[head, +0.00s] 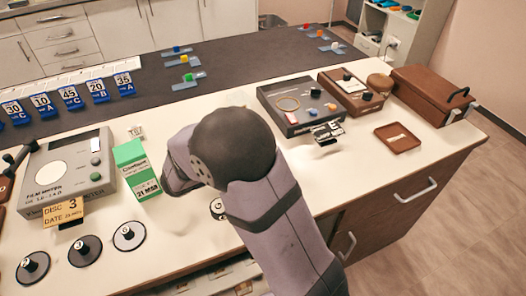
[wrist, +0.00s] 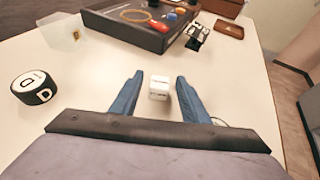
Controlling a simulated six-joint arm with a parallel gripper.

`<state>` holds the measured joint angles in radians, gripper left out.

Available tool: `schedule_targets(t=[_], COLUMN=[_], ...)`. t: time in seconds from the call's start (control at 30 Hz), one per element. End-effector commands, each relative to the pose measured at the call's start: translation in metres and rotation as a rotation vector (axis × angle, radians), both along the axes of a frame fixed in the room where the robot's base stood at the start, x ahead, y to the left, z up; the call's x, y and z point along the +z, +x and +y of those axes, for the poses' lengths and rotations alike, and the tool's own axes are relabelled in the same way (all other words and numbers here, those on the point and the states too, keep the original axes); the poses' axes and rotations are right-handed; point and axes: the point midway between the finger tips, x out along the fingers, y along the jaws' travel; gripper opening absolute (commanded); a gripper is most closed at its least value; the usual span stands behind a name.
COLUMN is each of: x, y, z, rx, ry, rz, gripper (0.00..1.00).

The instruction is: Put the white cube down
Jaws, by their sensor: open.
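The white cube (wrist: 159,88) shows in the wrist view between the two fingers of my gripper (wrist: 160,78). The blue fingers are open, with a gap on each side of the cube. The cube appears to sit on the pale counter (wrist: 240,85); its contact with the surface is not clearly visible. In the head view my arm hides the cube and the fingers.
A green box (head: 136,170) and a grey meter (head: 68,172) stand on the left. A black-and-white round piece (wrist: 33,88) is left of my gripper.

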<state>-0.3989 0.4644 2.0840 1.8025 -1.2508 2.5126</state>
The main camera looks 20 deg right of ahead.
Motion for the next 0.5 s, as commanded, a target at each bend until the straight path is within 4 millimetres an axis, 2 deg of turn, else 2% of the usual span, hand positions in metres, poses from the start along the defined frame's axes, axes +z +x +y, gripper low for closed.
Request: schedule_targets(t=[0.3, 0.5], x=[0.021, 0.031], y=[-0.020, -0.029], z=[0.051, 0.071], rx=[0.003, 0.002], ry=[0.001, -0.001], rz=[-0.002, -0.001], gripper=[0.41, 0.41])
